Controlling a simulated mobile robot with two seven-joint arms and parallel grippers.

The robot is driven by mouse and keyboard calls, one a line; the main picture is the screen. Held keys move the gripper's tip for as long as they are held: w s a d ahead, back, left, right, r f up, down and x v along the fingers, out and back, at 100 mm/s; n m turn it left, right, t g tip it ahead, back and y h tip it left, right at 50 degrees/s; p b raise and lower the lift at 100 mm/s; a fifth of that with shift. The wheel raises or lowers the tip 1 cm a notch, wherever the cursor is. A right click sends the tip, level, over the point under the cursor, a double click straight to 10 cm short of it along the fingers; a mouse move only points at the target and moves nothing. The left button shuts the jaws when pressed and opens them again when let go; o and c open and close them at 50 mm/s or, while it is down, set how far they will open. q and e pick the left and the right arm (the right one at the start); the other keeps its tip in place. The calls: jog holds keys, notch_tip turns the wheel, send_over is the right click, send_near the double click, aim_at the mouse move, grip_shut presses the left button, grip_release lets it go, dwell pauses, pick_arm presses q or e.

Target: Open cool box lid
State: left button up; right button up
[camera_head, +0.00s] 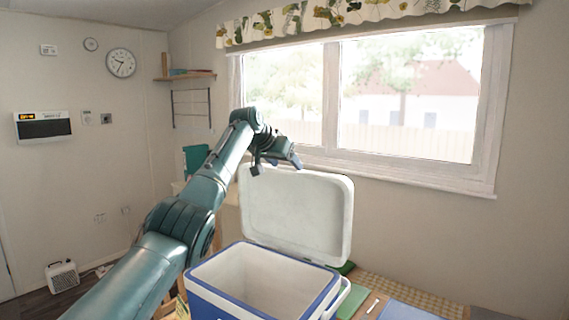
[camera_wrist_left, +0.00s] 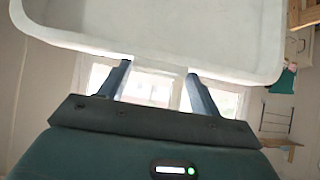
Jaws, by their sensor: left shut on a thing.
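The cool box (camera_head: 212,297) has blue walls and a white rim, and stands at the bottom centre of the head view. Its inside shows empty as far as I can see. Its pale lid (camera_head: 300,212) stands raised, roughly upright, along the back edge. In the left wrist view the lid (camera_wrist_left: 160,30) fills the top, with a small tab at its edge between my fingers. My left gripper (camera_head: 277,165) is at the lid's upper edge, with its fingers (camera_wrist_left: 160,85) on either side of that tab, shut on the lid. My right gripper is out of view.
A woven mat (camera_head: 400,289) with green and blue flat items lies right of the box. The window (camera_head: 400,100) and its sill are behind the lid.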

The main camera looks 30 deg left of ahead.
pick_arm(q)
jog(key=shift+r, duration=0.4)
jog(key=o, duration=1)
jog(key=shift+o, duration=1.4)
jog(key=shift+s+d, duration=0.1)
jog(key=shift+s, duration=0.1)
jog(key=shift+o, duration=0.5)
jog(key=shift+w+f, duration=0.1)
jog(key=shift+f, duration=0.15)
jog(key=b+v, duration=0.4)
jog(key=v, duration=0.9)
jog(key=shift+b, duration=0.4)
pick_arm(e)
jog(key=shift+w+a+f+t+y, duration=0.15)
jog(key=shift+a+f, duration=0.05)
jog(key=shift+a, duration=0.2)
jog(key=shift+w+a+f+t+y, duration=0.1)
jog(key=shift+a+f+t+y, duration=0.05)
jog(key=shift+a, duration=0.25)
pick_arm(q)
jog(key=shift+c, duration=0.4)
